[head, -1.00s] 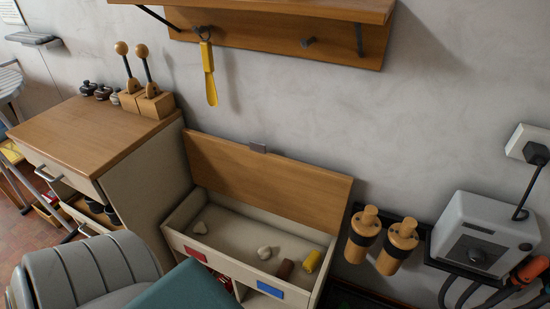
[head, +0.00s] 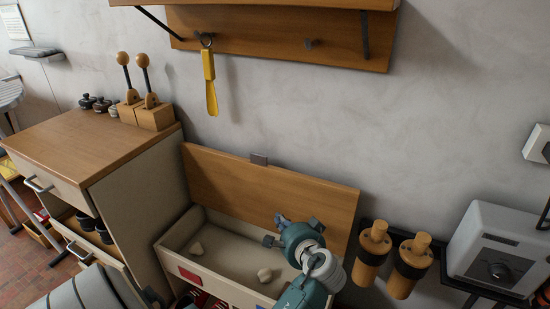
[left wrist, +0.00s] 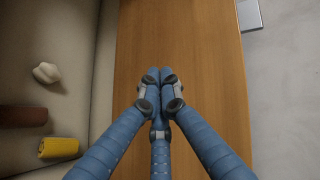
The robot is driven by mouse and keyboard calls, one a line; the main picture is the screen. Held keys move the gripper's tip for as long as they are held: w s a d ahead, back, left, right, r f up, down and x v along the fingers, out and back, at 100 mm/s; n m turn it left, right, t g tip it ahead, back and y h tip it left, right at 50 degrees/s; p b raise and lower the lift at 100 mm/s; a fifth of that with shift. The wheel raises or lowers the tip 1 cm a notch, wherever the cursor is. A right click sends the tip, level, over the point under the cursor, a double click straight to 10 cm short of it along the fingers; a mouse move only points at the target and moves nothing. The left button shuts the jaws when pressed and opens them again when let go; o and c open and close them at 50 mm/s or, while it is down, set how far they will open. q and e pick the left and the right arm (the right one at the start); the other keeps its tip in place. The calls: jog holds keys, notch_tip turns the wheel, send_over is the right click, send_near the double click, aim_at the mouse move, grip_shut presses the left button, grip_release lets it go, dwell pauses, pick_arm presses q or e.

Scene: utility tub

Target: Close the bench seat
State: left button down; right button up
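The bench seat is a pale box (head: 222,286) with a wooden lid (head: 220,183) hinged at its back. My left gripper (head: 291,228) is in front of the lid's right half, over the box opening. In the left wrist view its blue fingers (left wrist: 160,76) come together at the tips with nothing between them, against the wooden lid face (left wrist: 200,40). I cannot tell whether they touch it. My right gripper is not in view.
A wooden-topped cabinet (head: 90,140) stands at left. Wooden-handled items (head: 374,245) hang at right. A shelf (head: 270,22) with a hanging yellow shoehorn (head: 210,84) is above.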

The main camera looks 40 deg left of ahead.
aim_at(277, 168)
pick_arm(q)
jog(key=w+r+y, duration=0.1)
jog(key=r, duration=0.3)
jog(key=w+a+r+y, duration=0.1)
jog(key=w+r+y, duration=0.1)
jog(key=r, duration=0.2)
jog(key=w+r+m+y, duration=0.1)
jog(key=w+r, duration=0.1)
jog(key=r, duration=0.3)
jog(key=shift+w+a, duration=0.15)
jog(key=shift+a, duration=0.15)
jog(key=x, duration=0.8)
jog(key=shift+w+a+r, duration=0.2)
jog(key=shift+a+r, duration=0.05)
jog(key=shift+a, duration=0.1)
jog(key=shift+w+a, duration=0.2)
jog(key=shift+a, duration=0.3)
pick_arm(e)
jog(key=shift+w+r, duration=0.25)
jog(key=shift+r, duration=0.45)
pick_arm(q)
jog(key=shift+b, duration=0.3)
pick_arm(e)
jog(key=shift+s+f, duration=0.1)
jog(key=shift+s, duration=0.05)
